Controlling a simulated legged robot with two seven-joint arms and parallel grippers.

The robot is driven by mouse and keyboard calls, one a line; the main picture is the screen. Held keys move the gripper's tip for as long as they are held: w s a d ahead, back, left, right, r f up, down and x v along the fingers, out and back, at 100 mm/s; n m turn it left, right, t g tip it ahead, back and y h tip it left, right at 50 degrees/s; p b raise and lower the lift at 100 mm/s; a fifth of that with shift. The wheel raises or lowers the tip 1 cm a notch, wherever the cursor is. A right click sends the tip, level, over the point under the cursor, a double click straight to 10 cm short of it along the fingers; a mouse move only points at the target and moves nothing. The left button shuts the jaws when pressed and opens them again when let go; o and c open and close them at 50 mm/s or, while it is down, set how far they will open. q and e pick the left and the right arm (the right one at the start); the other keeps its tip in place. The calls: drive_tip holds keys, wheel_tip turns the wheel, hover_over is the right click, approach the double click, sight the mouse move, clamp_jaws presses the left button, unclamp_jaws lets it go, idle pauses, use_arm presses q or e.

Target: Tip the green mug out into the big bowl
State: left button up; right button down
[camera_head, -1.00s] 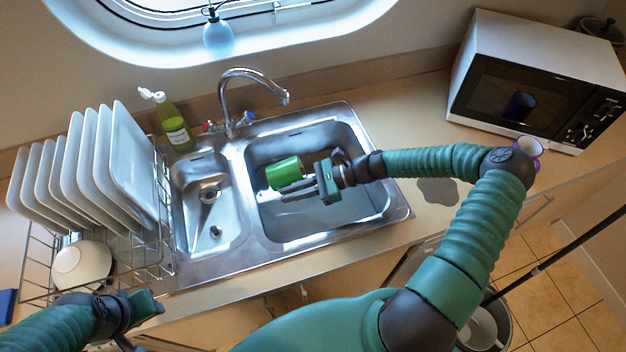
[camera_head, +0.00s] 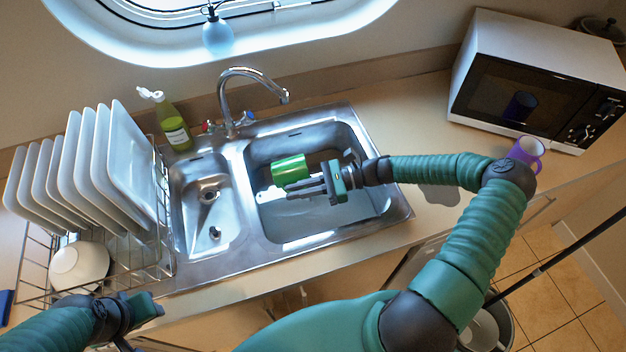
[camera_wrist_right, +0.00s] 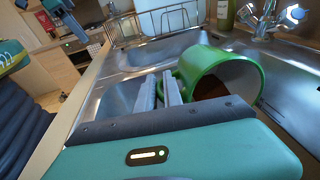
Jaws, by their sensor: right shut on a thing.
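The green mug (camera_head: 290,170) lies on its side in the air over the big bowl (camera_head: 350,219) of the sink, the larger right-hand basin. My right gripper (camera_head: 300,190) is shut on the mug at its handle side. In the right wrist view the mug (camera_wrist_right: 245,68) is just beyond the fingers (camera_wrist_right: 160,95), its mouth turned toward the camera and brown showing inside. I cannot tell whether anything is pouring out. My left gripper (camera_head: 145,308) is at the lower left, below the dish rack; its jaws are unclear.
The small basin (camera_head: 200,195) is left of the big one. The tap (camera_head: 250,75) arches over the back. A soap bottle (camera_head: 175,125), a rack of white plates (camera_head: 130,160) and a white bowl (camera_head: 80,266) are left. A purple mug (camera_head: 526,150) stands near the microwave (camera_head: 530,85).

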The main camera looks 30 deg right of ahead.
drive_tip(key=shift+d+r+y+b, duration=0.1)
drive_tip(key=shift+d+y+b, duration=0.05)
drive_tip(key=shift+y+b, duration=0.25)
